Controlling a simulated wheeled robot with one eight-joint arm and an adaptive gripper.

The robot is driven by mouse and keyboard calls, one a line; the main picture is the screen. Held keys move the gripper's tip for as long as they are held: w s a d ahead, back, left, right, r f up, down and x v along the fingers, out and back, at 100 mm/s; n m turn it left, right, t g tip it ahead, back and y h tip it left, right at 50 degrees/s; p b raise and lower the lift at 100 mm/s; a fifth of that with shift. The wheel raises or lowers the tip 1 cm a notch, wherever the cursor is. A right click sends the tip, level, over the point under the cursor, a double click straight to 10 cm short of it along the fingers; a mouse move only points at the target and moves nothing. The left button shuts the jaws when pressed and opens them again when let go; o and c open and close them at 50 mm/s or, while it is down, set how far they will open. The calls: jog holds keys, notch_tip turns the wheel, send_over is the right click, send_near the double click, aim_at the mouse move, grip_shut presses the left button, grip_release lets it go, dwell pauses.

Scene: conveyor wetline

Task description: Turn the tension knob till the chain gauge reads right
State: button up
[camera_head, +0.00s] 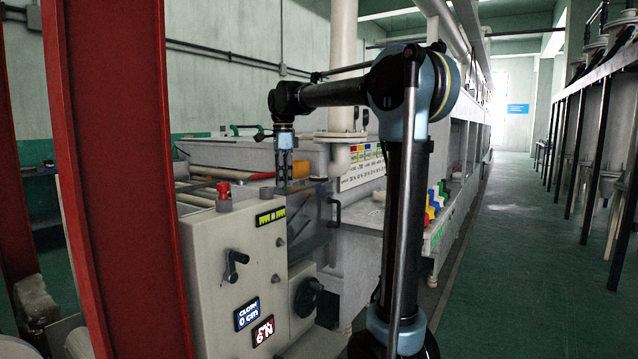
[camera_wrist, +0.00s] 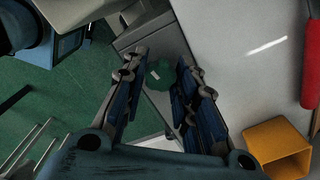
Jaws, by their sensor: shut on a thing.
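My gripper (camera_head: 284,178) points down above the top of the grey control cabinet (camera_head: 212,245) in the head view. In the wrist view its fingers (camera_wrist: 160,85) are on either side of a dark green, many-sided knob (camera_wrist: 160,73) with a small pale mark, and are shut on it. I cannot tell this knob apart in the head view. On the cabinet front, a dark strip gauge (camera_head: 271,216) shows yellow-green marks. Its reading is too small to tell. A blue-lit display (camera_head: 246,314) reads 0 cm and a red-framed one (camera_head: 263,332) reads 6 N.
A red button (camera_head: 223,191) stands on the cabinet top. A black crank (camera_head: 236,264) and a black round knob (camera_head: 307,297) stick out from the cabinet. A red post (camera_head: 125,180) rises at the left. The green aisle (camera_head: 520,260) at the right is clear.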

dwell(0.3)
jog(key=shift+m, duration=1.7)
jog(key=o, duration=0.7)
jog(key=shift+r, duration=3)
